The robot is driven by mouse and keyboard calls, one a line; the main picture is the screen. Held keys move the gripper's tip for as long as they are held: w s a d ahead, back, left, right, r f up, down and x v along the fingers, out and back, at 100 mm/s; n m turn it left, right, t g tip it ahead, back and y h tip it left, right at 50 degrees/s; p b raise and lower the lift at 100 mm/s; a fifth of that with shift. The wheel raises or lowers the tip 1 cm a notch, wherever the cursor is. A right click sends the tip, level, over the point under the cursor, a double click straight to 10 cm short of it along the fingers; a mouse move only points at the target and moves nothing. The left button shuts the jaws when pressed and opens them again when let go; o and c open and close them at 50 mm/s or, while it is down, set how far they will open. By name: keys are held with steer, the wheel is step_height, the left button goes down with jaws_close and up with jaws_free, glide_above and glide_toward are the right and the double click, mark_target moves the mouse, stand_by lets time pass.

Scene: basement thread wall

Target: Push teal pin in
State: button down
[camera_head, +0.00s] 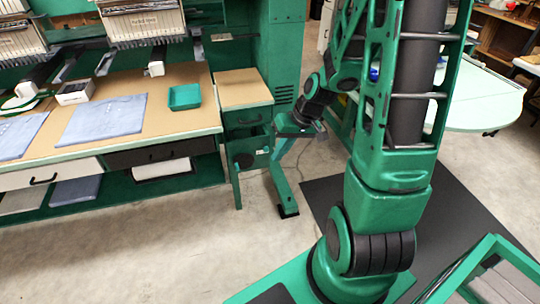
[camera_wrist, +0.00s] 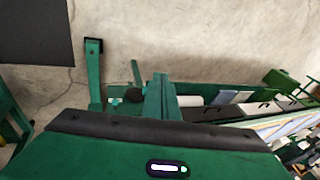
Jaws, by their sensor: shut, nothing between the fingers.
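I cannot single out a teal pin for certain. A thin green upright piece (camera_head: 236,188) stands at the front of the small cabinet (camera_head: 247,118), beside a round black knob (camera_head: 243,160). In the wrist view a short green rod (camera_wrist: 136,72) stands by a round black part (camera_wrist: 133,95). My gripper (camera_wrist: 160,78) shows there as narrow green fingers, shut and empty, in front of the cabinet area. I see no clear contact with the rod. In the head view my forearm reaches down towards the cabinet's right side, and the gripper is small and partly hidden.
A bench (camera_head: 120,118) with blue cloths and a teal tray (camera_head: 185,96) stands at left under thread machines. A green footed leg (camera_head: 283,190) stands on the floor right of the cabinet. The front floor (camera_head: 180,250) is clear. A round-ended table (camera_head: 480,100) is at right.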

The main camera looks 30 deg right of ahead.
steer(key=w+a+f+m+t+y, duration=0.1)
steer(key=w+f+m+t+y, duration=0.1)
steer(key=w+f+m+t, duration=0.8)
steer(key=w+d+f+m+g+h, duration=0.1)
steer(key=w+d+f+m+h, duration=0.1)
steer(key=d+f+m+h, duration=0.5)
steer(key=d+f, duration=0.4)
steer(key=f, duration=0.1)
steer(key=shift+w+f+m, duration=0.15)
steer(key=shift+f+m, duration=0.05)
steer(key=shift+m, duration=0.2)
steer(key=shift+w, duration=0.1)
glide_toward(267, 151)
steer(key=shift+w+f, duration=0.8)
steer(key=shift+f, duration=0.8)
steer(key=shift+w+d, duration=0.15)
steer(key=shift+w, duration=0.75)
steer(key=shift+w+d, duration=0.2)
steer(key=shift+w, duration=0.7)
